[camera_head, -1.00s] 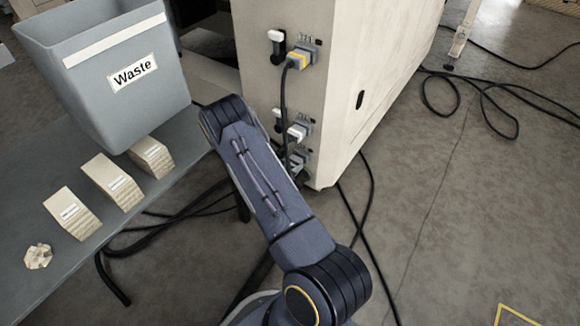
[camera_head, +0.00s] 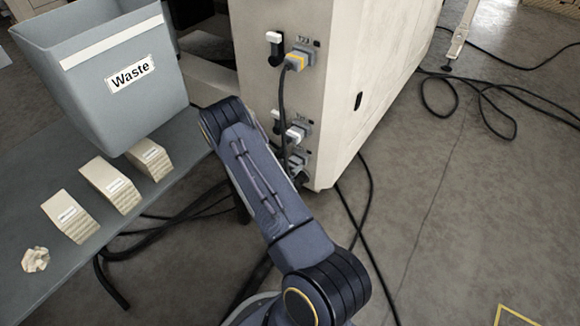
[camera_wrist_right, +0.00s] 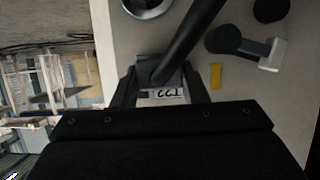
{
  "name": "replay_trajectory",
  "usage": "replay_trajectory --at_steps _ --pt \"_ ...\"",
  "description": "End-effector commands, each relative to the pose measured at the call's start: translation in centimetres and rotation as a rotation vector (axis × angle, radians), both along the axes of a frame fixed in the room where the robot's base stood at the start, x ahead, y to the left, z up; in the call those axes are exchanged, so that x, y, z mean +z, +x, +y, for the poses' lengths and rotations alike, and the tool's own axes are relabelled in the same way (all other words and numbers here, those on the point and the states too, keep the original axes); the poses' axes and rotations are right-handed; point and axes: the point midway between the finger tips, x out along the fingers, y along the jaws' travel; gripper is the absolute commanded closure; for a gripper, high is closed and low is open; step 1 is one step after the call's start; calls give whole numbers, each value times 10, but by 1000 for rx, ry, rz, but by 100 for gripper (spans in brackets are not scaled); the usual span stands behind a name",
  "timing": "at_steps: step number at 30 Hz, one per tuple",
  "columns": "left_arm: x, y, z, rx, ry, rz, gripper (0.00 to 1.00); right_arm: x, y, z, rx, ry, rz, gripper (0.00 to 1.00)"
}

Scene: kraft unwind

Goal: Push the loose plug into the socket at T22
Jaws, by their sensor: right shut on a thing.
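In the right wrist view my right gripper (camera_wrist_right: 160,76) is shut on a dark grey plug (camera_wrist_right: 151,70), close against the pale cabinet face. A thick black cable (camera_wrist_right: 190,38) runs from the plug up and to the right. A label reading T22 (camera_wrist_right: 168,94) shows upside down between the fingers. The plug's front and the socket opening are hidden, so I cannot tell how deep the plug sits. In the head view my right arm (camera_head: 262,185) reaches to the cabinet's lower sockets and hides most of the gripper. My left gripper is not in view.
The cabinet (camera_head: 345,110) has an upper plug with a yellow band (camera_head: 296,61) and a white-handled switch (camera_head: 275,38). A switch (camera_wrist_right: 272,55) and yellow tag (camera_wrist_right: 216,76) are near the held plug. A Waste bin (camera_head: 105,95) stands left. Cables cross the floor.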

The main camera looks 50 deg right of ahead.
Motion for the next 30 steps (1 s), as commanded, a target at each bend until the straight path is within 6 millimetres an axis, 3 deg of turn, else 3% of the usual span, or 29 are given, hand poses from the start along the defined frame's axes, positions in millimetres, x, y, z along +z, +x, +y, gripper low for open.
replay_trajectory --at_steps 2,3,8,18,30 --pt "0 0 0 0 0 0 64 0 0 -1 0 -1 0 90" --pt "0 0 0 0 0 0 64 0 0 -1 0 -1 0 55" --pt "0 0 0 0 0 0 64 0 0 -1 0 0 0 35" --pt "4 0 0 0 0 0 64 3 0 5 1 2 1 35" --pt "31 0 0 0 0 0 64 28 -4 61 1 1 1 35"
